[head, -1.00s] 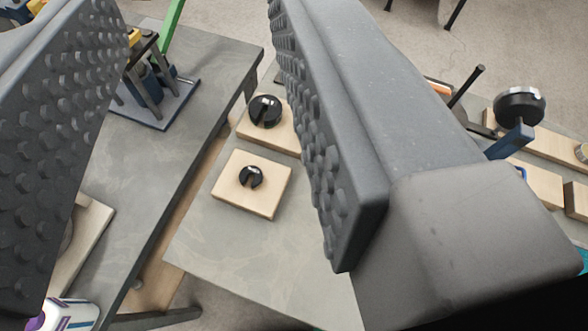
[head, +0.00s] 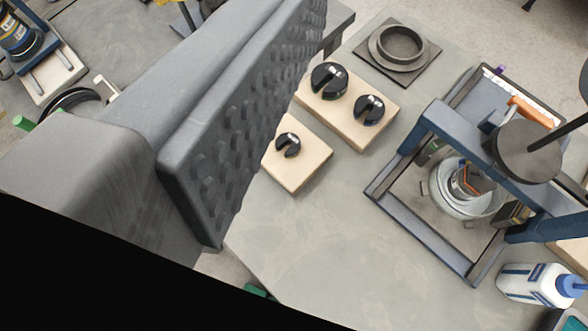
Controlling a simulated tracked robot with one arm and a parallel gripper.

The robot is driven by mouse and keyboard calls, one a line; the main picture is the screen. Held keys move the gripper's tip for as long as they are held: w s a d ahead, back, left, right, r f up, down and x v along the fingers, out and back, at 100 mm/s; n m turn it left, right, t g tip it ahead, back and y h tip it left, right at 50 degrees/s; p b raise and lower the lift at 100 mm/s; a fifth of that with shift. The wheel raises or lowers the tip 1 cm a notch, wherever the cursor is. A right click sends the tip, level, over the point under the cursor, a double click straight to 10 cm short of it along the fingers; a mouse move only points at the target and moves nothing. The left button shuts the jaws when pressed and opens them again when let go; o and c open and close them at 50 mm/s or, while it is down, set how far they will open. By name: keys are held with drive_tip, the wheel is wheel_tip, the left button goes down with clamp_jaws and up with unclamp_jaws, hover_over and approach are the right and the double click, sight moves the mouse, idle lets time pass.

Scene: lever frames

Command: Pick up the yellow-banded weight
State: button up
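I see no yellow band on any weight in view. Two black slotted weights, a larger one (head: 329,80) and a smaller one (head: 369,109), rest on a pale wooden block (head: 347,125). A third, small black slotted weight (head: 288,145) rests on a separate wooden block (head: 298,172), partly hidden by my gripper. One finger of my gripper (head: 245,125) fills the left of the view, its studded pad facing right. The other finger is out of view. Nothing touches the visible pad, so my gripper looks open and empty.
A blue frame (head: 425,240) with a lever and a dark disc (head: 523,151) stands at right. A dark square plate with a ring (head: 397,47) is at the top. Grey tabletop is clear at centre bottom.

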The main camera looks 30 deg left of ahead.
drive_tip(key=w+f+n+g+y, duration=0.3)
drive_tip(key=w+f, duration=0.2)
drive_tip(key=f, duration=0.4)
drive_tip(key=n+g+y+p, duration=0.1)
drive_tip(key=n+g+y, duration=0.5)
drive_tip(key=n+y, duration=0.25)
approach(293, 145)
drive_tip(key=a, duration=0.1)
drive_tip(key=a+f, duration=0.1)
drive_tip(key=w+a, duration=0.1)
drive_tip(key=shift+a+f+n, duration=0.25)
drive_tip(key=shift+f+n, duration=0.05)
drive_tip(key=shift+n, duration=0.05)
drive_tip(key=shift+b+x, duration=0.35)
drive_tip(key=shift+x, duration=2.45)
drive_tip(key=shift+w+r, duration=0.1)
drive_tip(key=shift+w, duration=0.05)
drive_tip(key=c, duration=1)
